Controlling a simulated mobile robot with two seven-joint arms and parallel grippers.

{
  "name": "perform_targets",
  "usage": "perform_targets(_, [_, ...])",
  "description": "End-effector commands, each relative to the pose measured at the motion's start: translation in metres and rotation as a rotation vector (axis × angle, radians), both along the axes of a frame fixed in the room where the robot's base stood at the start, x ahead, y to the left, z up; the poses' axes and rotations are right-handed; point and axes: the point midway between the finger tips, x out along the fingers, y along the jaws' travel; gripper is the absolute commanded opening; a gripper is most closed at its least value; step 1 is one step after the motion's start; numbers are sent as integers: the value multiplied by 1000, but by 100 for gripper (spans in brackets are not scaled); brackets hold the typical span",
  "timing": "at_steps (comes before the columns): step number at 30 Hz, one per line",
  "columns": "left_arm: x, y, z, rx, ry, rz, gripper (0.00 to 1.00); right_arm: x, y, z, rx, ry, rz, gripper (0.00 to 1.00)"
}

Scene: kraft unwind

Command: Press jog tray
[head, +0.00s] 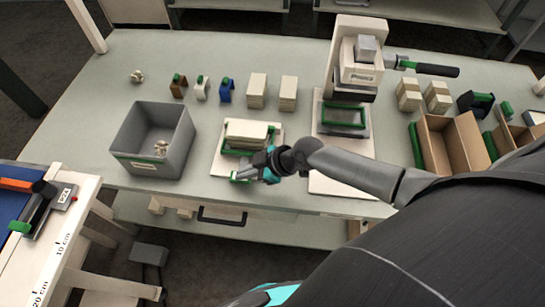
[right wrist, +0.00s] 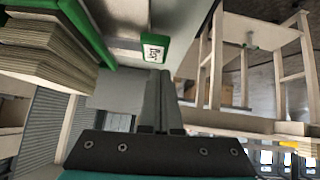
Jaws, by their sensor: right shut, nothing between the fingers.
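The jog tray (head: 221,160) is a pale plate with a green frame, left of centre on the table in the head view. A stack of cream sheets (head: 246,132) sits in it; the stack (right wrist: 45,55) also shows at the left of the right wrist view. A green-edged label (right wrist: 154,47) is close ahead of the fingertips there. My right gripper (head: 242,177) is shut and empty at the tray's front edge, its fingers pointing left. I cannot tell whether the fingertips touch the tray. My left gripper is not in view.
A grey bin (head: 150,140) with a crumpled piece inside stands left of the tray. A press-like machine (head: 355,65) stands to the right, behind my right arm. An open cardboard box (head: 455,145) is further right. Small blocks and stacks line the back.

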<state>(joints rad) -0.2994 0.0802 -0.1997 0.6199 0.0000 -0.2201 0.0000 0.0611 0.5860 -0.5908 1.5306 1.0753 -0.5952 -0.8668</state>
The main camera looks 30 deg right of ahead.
Motion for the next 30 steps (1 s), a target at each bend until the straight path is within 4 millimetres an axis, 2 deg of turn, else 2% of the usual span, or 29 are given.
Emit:
perform_targets(1, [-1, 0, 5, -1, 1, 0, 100, -2, -4, 9, -2, -5, 0, 0])
perform_targets(15, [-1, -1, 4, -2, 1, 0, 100, -36, -46, 61, 0, -8, -2, 0])
perform_targets(21, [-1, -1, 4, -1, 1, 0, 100, -42, -53, 72, 1, -7, -2, 0])
perform_targets(30, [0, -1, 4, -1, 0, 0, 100, -43, -54, 74, 3, -8, -3, 0])
